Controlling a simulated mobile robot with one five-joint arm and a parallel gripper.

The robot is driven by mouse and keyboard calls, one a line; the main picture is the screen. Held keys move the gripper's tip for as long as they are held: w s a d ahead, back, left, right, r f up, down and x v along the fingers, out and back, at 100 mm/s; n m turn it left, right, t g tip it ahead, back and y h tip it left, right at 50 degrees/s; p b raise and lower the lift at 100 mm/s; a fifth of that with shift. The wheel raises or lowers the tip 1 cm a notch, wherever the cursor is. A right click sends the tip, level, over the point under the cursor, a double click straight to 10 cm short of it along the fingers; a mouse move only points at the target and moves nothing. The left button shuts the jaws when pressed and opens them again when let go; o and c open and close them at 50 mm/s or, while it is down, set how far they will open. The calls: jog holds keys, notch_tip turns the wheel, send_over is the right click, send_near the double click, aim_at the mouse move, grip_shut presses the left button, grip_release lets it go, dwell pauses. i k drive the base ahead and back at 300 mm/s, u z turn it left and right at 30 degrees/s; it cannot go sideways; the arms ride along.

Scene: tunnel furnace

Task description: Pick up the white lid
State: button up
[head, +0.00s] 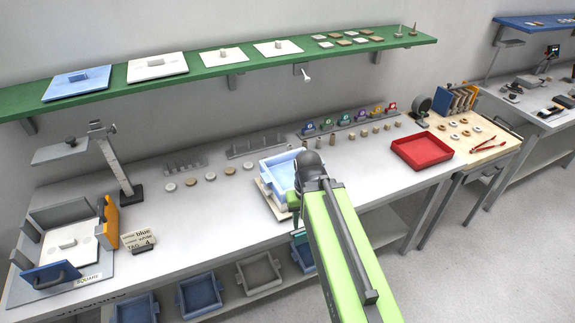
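White square lids with small knobs lie on the green wall shelf: a larger one (158,72) at left, one in the middle (210,59) and one further right (268,50). A light blue lid (72,90) lies at the shelf's left end. Another white plate with a handle (80,250) is in the station at the bench's left; I cannot tell whether it is a lid. My gripper (294,208) is low over the bench in front of the light blue tray, far below the shelf. My arm hides most of it, so its opening is unclear.
The light blue tray (266,168) sits on a pale board. A red tray (397,150) stands right. A grey post stand (122,170) rises at left. Small discs and colored tags line the bench's back. Several bins (180,297) are below. The front middle-left bench is clear.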

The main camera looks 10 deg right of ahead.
aim_at(77, 243)
jog(key=u, duration=1.6)
jog(key=k, duration=0.9)
jog(key=u, duration=0.1)
jog(key=i, duration=1.35)
jog(key=u, duration=1)
jog(key=i, duration=0.75)
jog(key=u, duration=0.05)
